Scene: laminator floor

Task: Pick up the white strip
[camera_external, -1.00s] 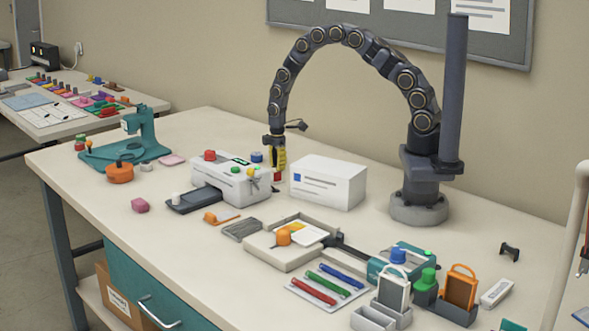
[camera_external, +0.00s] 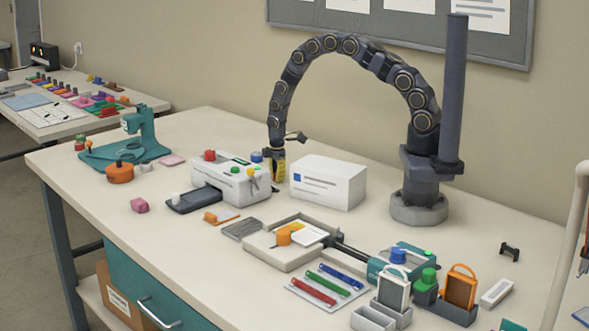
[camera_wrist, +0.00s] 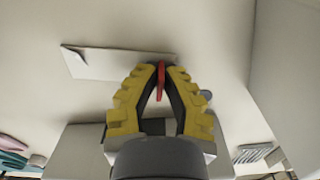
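The white strip (camera_wrist: 105,64) lies flat on the pale table in the wrist view, with its right end close to the left fingertip. I cannot make it out in the external view, where the laminator and white box hide part of the table. My gripper (camera_wrist: 162,68) has yellow ridged fingers that converge at the tips. A thin red piece (camera_wrist: 160,82) shows between the tips; I cannot tell whether it is held.
The white laminator (camera_external: 232,184) stands left of my gripper and the white box (camera_external: 328,184) stands right of it. Both are close. A blue knob (camera_external: 257,156) is beside the fingers. Trays, pens and holders fill the front right. Table behind the laminator looks clear.

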